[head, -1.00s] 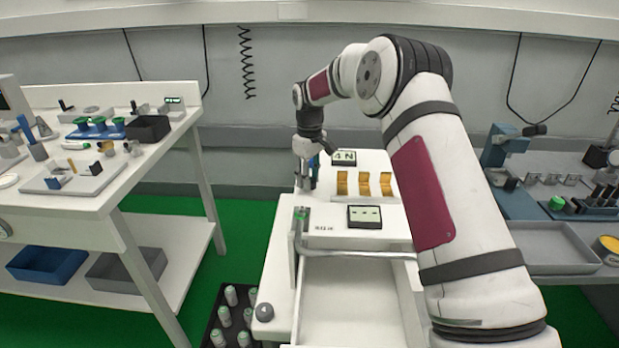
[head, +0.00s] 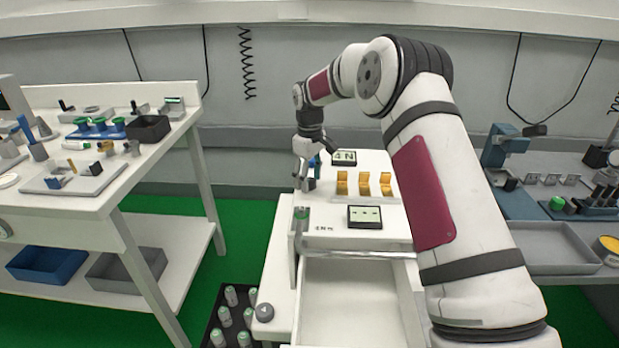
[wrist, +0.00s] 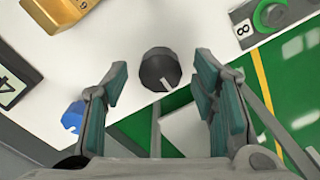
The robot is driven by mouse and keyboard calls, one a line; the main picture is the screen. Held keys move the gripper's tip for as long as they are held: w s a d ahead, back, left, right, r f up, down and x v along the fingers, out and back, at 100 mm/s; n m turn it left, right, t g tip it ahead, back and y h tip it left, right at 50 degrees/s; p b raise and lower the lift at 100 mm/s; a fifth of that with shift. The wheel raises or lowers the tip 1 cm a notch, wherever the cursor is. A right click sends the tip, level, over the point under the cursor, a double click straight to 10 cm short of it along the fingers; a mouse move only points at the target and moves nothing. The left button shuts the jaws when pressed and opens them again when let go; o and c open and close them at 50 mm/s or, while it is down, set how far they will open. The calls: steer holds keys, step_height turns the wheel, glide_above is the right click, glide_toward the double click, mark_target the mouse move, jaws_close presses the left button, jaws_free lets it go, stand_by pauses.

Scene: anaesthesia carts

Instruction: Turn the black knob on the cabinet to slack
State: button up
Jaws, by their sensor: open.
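The black knob (wrist: 160,70) stands on the white cabinet top (wrist: 130,30), seen from above in the wrist view. A pale pointer mark on it points to the lower right. My gripper (wrist: 161,64) is open, with one finger on each side of the knob and visible gaps between. In the head view my gripper (head: 303,172) hangs over the left edge of the cabinet top, and the knob (head: 309,184) shows only as a small dark shape by the fingers. No slack marking is readable beside the knob.
Yellow blocks (head: 364,184), a framed plate (head: 364,216) and a blue part (wrist: 73,115) are on the cabinet top. A green-ringed part (wrist: 270,14) sits nearby. A drawer (head: 350,300) stands open in front.

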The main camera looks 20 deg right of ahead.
mark_target(310, 180)
step_height(310, 180, up, 12)
stand_by(0.6)
steer(key=s+r+m, duration=0.1)
steer(key=s+r, duration=0.4)
steer(key=s, duration=0.4)
steer(key=s+r+m+h, duration=0.1)
steer(key=s+r, duration=0.4)
steer(key=s, duration=0.4)
steer(key=s+r+m, duration=0.2)
steer(key=s+r, duration=0.3)
steer(key=s, duration=0.4)
steer(key=s+f+m+t+y, duration=0.15)
steer(key=s+f, duration=0.25)
steer(key=s, duration=0.9)
steer(key=s+f+m+h, duration=0.15)
steer(key=s+f, duration=0.35)
steer(key=s, duration=0.8)
step_height(310, 180, up, 18)
steer(key=t+y+p, duration=0.1)
steer(key=t+p, duration=0.1)
steer(key=p, duration=1.3)
steer(key=shift+f+m+t+p, duration=0.25)
steer(key=shift+m+t+p, duration=0.05)
steer(key=shift+t+p, duration=0.05)
